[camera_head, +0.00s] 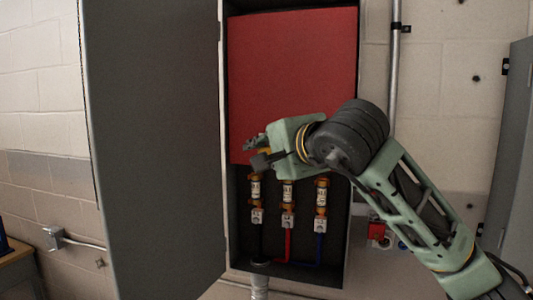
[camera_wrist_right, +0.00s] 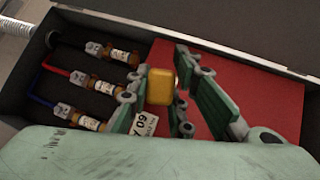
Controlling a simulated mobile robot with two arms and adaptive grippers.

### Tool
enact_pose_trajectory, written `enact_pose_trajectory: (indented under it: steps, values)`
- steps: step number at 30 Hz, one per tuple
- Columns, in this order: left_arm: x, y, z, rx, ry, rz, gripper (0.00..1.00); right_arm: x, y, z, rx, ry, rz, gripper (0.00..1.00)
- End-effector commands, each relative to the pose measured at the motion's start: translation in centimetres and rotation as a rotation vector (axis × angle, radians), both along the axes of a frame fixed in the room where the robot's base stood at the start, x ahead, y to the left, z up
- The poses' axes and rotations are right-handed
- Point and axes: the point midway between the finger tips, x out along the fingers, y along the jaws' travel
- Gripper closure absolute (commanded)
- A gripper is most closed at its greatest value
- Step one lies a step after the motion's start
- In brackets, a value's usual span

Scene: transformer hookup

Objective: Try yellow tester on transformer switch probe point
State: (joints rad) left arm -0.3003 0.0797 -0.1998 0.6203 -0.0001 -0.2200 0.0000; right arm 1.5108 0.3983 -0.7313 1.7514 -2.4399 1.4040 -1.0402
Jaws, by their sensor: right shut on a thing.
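My right gripper (camera_head: 262,154) is in front of the open switch box, at the lower edge of the red panel and just above the left fuse. It is shut on the yellow tester (camera_wrist_right: 161,86), which shows between its fingers in the right wrist view. In the head view only a small bit of yellow shows, the rest hidden by the gripper. The transformer switch (camera_head: 340,215) has several fuses above terminals with black, red and blue wires. I cannot make out the exact probe point or whether the tester touches anything. My left gripper is not in view.
The grey box door (camera_head: 150,150) stands open on the left. The red panel (camera_head: 290,65) covers the upper part of the box. A conduit (camera_head: 396,60) runs up the wall at right, and a red wall device (camera_head: 377,230) sits low beside the box.

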Motion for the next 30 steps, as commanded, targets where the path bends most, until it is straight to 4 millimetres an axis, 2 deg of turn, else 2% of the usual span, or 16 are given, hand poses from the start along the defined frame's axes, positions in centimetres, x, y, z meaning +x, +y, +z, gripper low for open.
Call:
enact_pose_trajectory:
  steps: [30]
  values:
    - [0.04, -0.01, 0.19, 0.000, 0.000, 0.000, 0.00, 0.88, -0.35, 0.07, 0.000, -0.001, 0.000, 1.00]
